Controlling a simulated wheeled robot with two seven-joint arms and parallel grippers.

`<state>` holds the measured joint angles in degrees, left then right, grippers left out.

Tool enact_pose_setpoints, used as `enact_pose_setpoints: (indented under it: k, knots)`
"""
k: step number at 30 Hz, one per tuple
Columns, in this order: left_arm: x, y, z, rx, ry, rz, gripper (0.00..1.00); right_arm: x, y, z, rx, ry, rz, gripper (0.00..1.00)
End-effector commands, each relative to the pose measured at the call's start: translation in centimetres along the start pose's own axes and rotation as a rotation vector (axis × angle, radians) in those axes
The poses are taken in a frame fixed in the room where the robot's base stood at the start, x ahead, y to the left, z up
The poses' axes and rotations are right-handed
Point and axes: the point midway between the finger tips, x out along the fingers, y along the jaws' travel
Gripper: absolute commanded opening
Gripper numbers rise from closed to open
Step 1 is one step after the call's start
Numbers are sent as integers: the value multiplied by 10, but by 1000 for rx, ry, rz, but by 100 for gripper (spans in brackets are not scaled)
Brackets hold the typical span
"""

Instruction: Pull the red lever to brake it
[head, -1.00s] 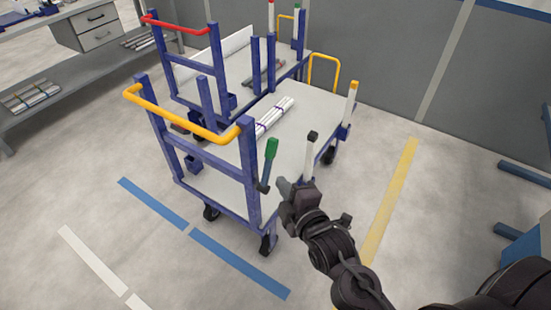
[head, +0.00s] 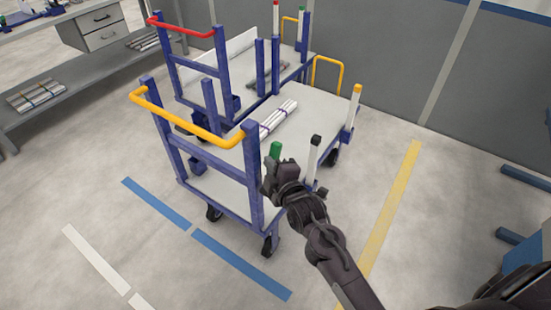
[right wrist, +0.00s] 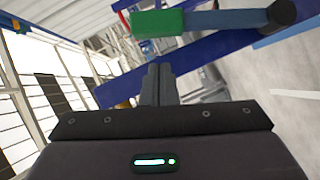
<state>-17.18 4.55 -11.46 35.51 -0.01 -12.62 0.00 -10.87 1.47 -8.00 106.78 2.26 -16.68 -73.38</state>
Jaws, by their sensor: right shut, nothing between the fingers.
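The lever by my right gripper has a green grip (head: 276,149), not a red one. It stands at the near right corner post of the front cart. In the right wrist view the green grip (right wrist: 158,23) lies across the top, with a blue-grey arm running right to a dark pivot (right wrist: 283,14). My right gripper (head: 268,172) is shut and empty, close to the lever and hiding its lower part. Its fingers (right wrist: 158,82) show below the grip, apart from it in the picture. I see no clear red lever. My left gripper is out of view.
The front blue cart has a yellow push bar (head: 180,122) and bundled white pipes (head: 278,116). The cart behind has a red push bar (head: 180,27) and a red-tipped post (head: 276,12). A black-tipped white post (head: 313,153) stands near my right arm.

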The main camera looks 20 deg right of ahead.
Motion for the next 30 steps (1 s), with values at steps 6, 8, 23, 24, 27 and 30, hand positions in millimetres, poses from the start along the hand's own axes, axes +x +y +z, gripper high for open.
enact_pose_setpoints:
  k: [6,8,23,24,27,30]
  knots:
    - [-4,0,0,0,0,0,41,17,0,19,-2,-3,-1,0]
    - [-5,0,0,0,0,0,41,18,0,21,-1,-2,-1,0]
    - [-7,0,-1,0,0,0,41,20,1,24,7,-2,-6,0]
    - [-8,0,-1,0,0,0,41,21,2,25,12,-3,-10,0]
    - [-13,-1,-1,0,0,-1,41,23,5,28,35,-3,-25,0]
    - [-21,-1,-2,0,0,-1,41,27,7,34,73,-4,-53,0]
